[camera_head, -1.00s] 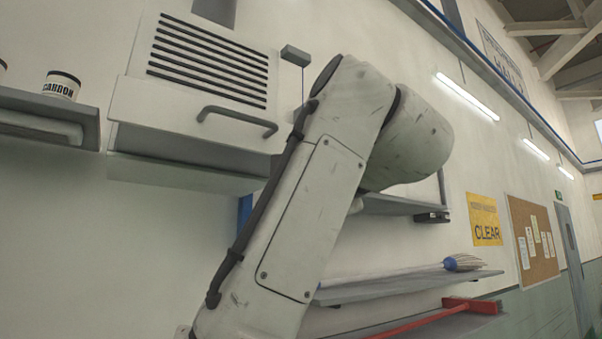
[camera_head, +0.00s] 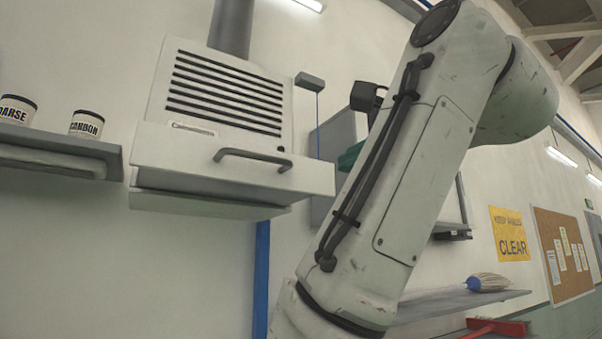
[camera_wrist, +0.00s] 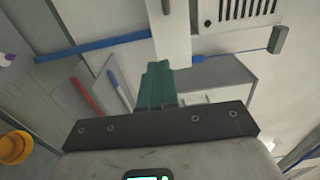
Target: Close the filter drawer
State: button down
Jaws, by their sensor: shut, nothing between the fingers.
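The filter drawer (camera_head: 225,172) is a pale box with a dark bar handle (camera_head: 252,160), under a slotted housing (camera_head: 224,92) on the wall. Its front stands out from the housing, so it is open. In the wrist view the drawer (camera_wrist: 172,38) is at top centre, with the handle (camera_wrist: 166,6) at the top edge. My gripper (camera_wrist: 160,66) has teal fingers, shut and empty. Its tips overlap the drawer's lower end in that picture; I cannot tell whether they touch. In the head view a little teal (camera_head: 350,157) shows right of the drawer; my arm hides the rest.
A shelf (camera_head: 60,150) with labelled cans (camera_head: 87,124) is left of the drawer. A blue vertical strip (camera_head: 261,280) runs below it. A lower shelf (camera_head: 455,303) holds a mop head (camera_head: 488,282). The wrist view shows a yellow round object (camera_wrist: 14,147) at lower left.

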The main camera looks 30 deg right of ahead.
aim_at(300, 187)
jog(key=w+p, duration=0.3)
jog(key=w, duration=0.3)
jog(key=w+p, duration=0.3)
jog(key=w, duration=0.2)
jog(key=shift+w+f, duration=0.2)
jog(key=shift+w, duration=0.2)
jog(key=shift+w+f, duration=0.1)
jog(key=shift+w, duration=0.15)
